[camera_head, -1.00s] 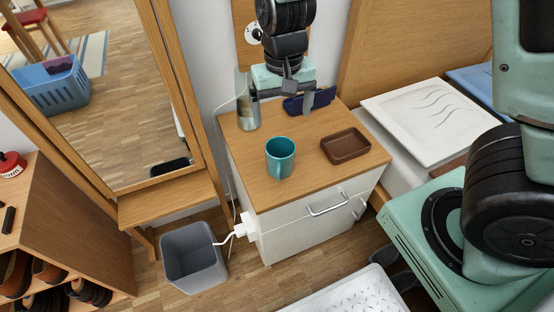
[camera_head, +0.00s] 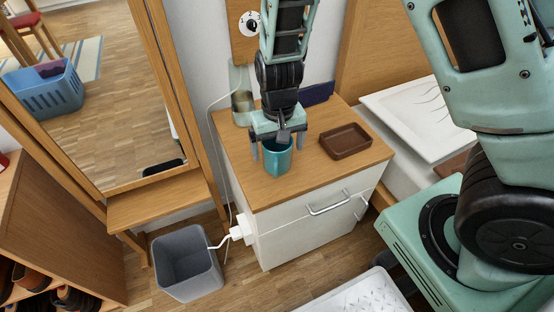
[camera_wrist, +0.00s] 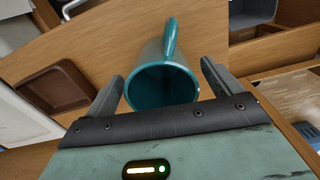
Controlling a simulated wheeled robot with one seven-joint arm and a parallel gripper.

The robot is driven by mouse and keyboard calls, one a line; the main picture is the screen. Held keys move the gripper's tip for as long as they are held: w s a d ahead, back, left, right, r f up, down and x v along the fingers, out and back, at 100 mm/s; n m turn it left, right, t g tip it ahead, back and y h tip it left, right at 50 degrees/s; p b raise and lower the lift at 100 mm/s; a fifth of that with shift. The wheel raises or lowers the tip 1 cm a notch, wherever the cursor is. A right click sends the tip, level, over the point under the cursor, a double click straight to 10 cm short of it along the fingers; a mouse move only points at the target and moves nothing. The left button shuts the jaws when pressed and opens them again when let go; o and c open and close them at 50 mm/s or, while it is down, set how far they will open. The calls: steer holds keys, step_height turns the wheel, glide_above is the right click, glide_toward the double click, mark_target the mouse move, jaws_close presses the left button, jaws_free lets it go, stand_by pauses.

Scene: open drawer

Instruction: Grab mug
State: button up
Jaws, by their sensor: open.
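A teal mug (camera_head: 279,160) stands upright on the wooden top of a white cabinet. My gripper (camera_head: 278,150) is directly above and around it in the head view, with a finger on either side of the mug. In the wrist view the mug (camera_wrist: 161,82) shows its open rim, with its handle pointing away from the gripper body. The open fingers of my gripper (camera_wrist: 164,86) flank the rim, with a visible gap on each side. The mug's upper part is partly hidden behind my gripper in the head view.
A brown tray (camera_head: 345,141) lies right of the mug. A glass-like vase (camera_head: 241,100) and a dark blue object (camera_head: 318,93) stand behind. The cabinet top (camera_head: 247,172) is bare in front. A grey bin (camera_head: 187,263) stands on the floor at left.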

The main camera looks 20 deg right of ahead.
step_height(320, 180, down, 3)
steer(key=shift+r, duration=0.2)
steer(key=c, duration=1.3)
steer(key=shift+o, duration=0.2)
steer(key=shift+r, duration=0.1)
